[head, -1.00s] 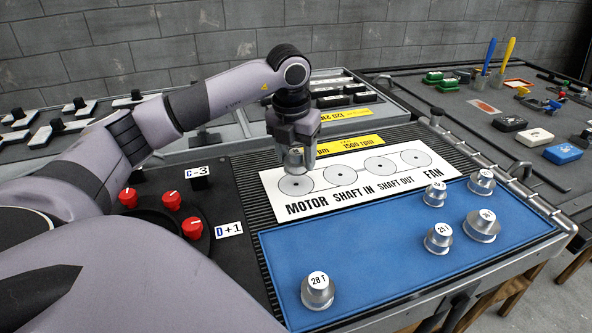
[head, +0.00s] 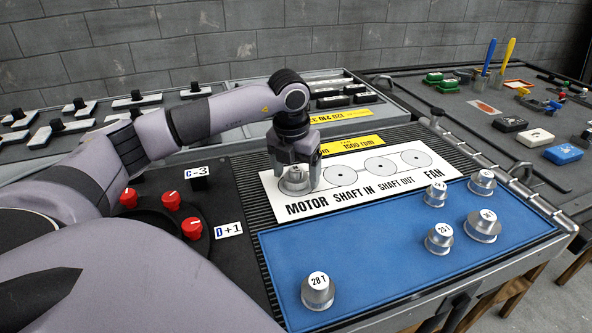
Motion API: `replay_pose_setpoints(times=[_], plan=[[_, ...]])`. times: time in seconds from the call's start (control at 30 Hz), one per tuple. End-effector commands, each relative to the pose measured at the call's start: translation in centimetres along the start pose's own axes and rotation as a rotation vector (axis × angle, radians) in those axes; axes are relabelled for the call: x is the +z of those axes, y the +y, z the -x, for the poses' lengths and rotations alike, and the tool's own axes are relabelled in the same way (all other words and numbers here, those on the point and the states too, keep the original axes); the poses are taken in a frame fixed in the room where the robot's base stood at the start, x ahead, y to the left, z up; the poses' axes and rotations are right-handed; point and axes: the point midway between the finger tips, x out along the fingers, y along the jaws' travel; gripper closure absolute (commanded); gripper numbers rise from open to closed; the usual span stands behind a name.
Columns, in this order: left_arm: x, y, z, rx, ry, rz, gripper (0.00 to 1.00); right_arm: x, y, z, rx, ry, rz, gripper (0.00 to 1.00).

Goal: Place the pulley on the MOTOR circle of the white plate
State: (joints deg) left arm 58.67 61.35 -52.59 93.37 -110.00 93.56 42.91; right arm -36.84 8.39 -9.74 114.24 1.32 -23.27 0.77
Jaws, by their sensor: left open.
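The white plate (head: 330,198) lies on the bench with a row of circles labelled MOTOR, SHAFT IN, SHAFT OUT and FAN. A silver pulley (head: 295,184) sits on the MOTOR circle at the plate's left end and covers most of it. My left gripper (head: 296,180) is open around this pulley, pointing down, with a finger on either side. Its fingers hide part of the pulley, and its label cannot be read. The other three circles are bare. My right gripper is not in view.
A blue mat (head: 370,270) in front holds several other silver pulleys, including one marked 28 T (head: 317,291). Red knobs (head: 171,201) stand on a black panel at left. Yellow label strips (head: 352,145) lie behind the plate. A second bench (head: 480,110) stands at right.

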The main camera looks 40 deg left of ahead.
Motion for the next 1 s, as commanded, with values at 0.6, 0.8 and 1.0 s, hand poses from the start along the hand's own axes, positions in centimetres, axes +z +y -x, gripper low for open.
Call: replay_pose_setpoints(times=[0.6,0.8,1.0], plan=[[0.2,-0.1,9.6,-0.002,-0.005,-0.001,0.19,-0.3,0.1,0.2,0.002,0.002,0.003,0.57],[0.1,-0.1,11.9,-0.001,-0.002,0.000,0.19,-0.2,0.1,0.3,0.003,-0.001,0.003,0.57],[0.1,0.0,12.4,0.000,0.000,0.000,0.19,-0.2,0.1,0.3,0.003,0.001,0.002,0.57]])
